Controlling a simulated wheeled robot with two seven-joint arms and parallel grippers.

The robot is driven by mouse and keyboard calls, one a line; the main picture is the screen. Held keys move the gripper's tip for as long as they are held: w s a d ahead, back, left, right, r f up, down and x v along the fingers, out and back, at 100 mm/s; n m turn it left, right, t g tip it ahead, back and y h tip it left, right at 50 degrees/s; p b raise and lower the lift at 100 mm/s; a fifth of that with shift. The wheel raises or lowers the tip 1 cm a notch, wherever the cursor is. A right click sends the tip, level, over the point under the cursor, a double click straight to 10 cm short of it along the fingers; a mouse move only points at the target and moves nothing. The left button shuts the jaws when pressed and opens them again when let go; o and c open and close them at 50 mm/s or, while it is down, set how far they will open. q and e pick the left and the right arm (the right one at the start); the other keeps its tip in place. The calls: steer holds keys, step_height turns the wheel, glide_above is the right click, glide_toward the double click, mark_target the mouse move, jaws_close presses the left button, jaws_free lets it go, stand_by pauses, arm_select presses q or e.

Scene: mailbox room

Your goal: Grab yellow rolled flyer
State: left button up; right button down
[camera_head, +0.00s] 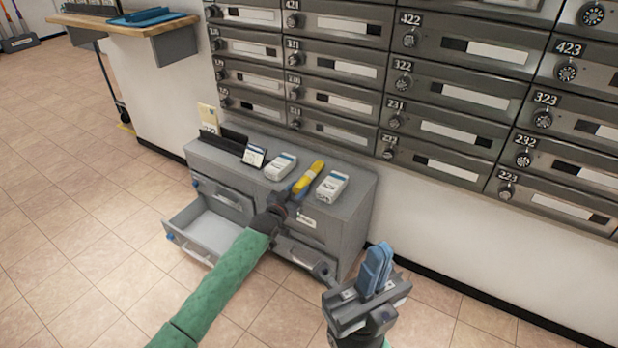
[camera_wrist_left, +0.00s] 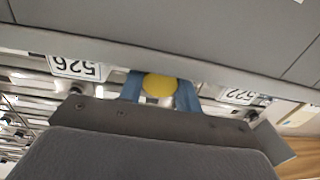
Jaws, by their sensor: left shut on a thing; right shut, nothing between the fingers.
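The yellow rolled flyer (camera_head: 308,178) is above or on the top of the grey cabinet (camera_head: 350,203), between two white boxes. My left gripper (camera_head: 300,186) is at its near end, with the blue fingers shut on it. In the left wrist view the round yellow end of the flyer (camera_wrist_left: 158,85) sits between the two blue fingers (camera_wrist_left: 160,92). I cannot tell whether the flyer still touches the cabinet top. My right gripper (camera_head: 377,266) is shut and empty, in front of the cabinet at the lower right.
White boxes (camera_head: 280,167) (camera_head: 331,186) flank the flyer, and a black tray (camera_head: 228,144) with a small card stands to the left. A drawer (camera_head: 206,228) hangs open at the lower left. Mailboxes (camera_head: 455,95) cover the wall behind.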

arm_select(q)
steer(key=shift+r, duration=0.25)
steer(key=shift+r+p, duration=1.8)
steer(key=shift+s, duration=0.1)
steer(key=shift+s+a+p, duration=0.2)
steer(key=shift+p, duration=0.15)
steer(key=p+v, duration=0.4)
steer(key=v, duration=0.3)
steer(key=shift+s+a, duration=0.1)
steer(key=shift+s, duration=0.05)
